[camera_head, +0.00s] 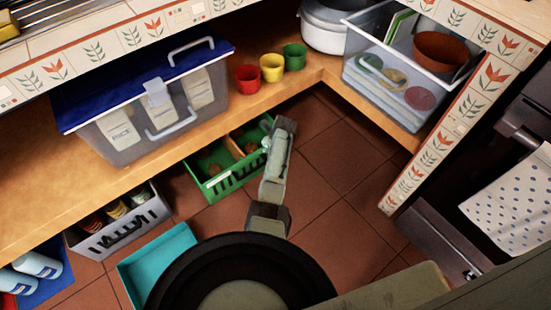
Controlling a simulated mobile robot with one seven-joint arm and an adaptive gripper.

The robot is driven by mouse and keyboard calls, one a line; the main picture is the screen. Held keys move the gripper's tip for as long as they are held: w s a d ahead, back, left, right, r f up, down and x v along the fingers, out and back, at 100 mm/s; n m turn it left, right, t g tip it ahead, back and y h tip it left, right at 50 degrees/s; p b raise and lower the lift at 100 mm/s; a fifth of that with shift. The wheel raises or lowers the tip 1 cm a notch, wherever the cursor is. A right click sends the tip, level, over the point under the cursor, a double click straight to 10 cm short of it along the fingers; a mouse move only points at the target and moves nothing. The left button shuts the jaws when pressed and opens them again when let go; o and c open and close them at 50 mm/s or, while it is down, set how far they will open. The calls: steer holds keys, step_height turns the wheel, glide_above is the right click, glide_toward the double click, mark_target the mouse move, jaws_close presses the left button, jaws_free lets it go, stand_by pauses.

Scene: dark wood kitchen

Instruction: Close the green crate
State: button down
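The green crate (222,182) stands on the tiled floor at the front of the low wooden shelf. Its top is open, and brown items show inside, with a divider between two parts. I cannot make out a lid on it. My arm rises from the bottom of the view and covers the right end of the crate. A small pale shape shows beside the arm there, too small to tell what it is. My gripper's fingers are not visible; the arm link hides whatever lies behind it.
A turquoise tray (150,262) and a grey crate (123,230) with jars lie left on the floor. A blue-lidded clear bin (150,120), red (247,79), yellow (271,68) and green cups (294,56) stand on the shelf. Floor to the right (345,200) is clear.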

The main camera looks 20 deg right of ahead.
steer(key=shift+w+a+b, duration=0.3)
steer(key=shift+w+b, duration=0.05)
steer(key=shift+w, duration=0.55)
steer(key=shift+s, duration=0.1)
